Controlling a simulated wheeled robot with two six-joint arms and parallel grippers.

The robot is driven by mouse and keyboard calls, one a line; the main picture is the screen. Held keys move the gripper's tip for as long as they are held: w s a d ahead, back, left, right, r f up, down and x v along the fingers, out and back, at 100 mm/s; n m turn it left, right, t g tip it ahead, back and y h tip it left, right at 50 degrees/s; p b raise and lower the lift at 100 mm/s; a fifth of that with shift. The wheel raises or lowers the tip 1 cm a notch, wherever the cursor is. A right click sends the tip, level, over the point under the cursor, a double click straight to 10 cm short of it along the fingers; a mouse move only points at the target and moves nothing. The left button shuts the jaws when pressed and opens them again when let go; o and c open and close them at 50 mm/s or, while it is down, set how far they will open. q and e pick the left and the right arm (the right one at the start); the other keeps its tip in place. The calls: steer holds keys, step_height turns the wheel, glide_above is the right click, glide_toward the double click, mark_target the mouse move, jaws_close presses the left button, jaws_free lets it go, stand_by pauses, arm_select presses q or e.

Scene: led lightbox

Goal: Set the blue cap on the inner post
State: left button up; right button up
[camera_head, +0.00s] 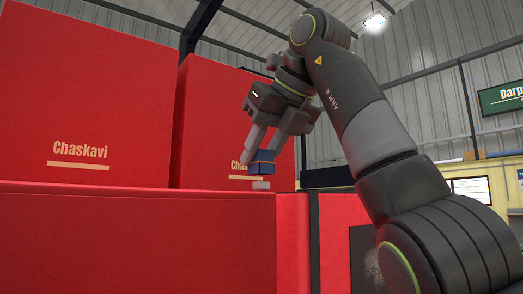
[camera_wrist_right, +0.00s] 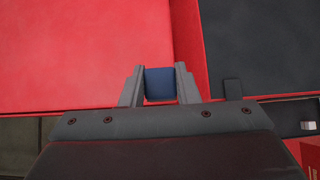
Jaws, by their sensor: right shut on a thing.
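The blue cap (camera_head: 262,156) is between the fingertips of my right gripper (camera_head: 260,153). In the right wrist view the cap (camera_wrist_right: 160,84) shows as a dark blue block, with a finger of the gripper (camera_wrist_right: 160,90) against each side. The right gripper is shut on it and points down. A small pale grey stub (camera_head: 261,185) stands just below the cap at the top edge of the red front, with a small gap between them. I cannot tell whether this stub is the inner post. My left gripper is out of view.
Tall red boxes (camera_head: 80,90) with yellow lettering stand behind the red ledge (camera_head: 130,186). A second red box (camera_head: 215,120) stands close behind the gripper. In the wrist view a dark panel (camera_wrist_right: 255,50) lies right of the red surface (camera_wrist_right: 80,50).

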steer(key=shift+f+b, duration=1.05)
steer(key=shift+f, duration=0.2)
steer(key=o, duration=1.1)
steer(key=shift+c, duration=0.2)
steer(key=shift+v, duration=1.5)
steer(key=v, duration=0.5)
steer(key=shift+s, duration=0.1)
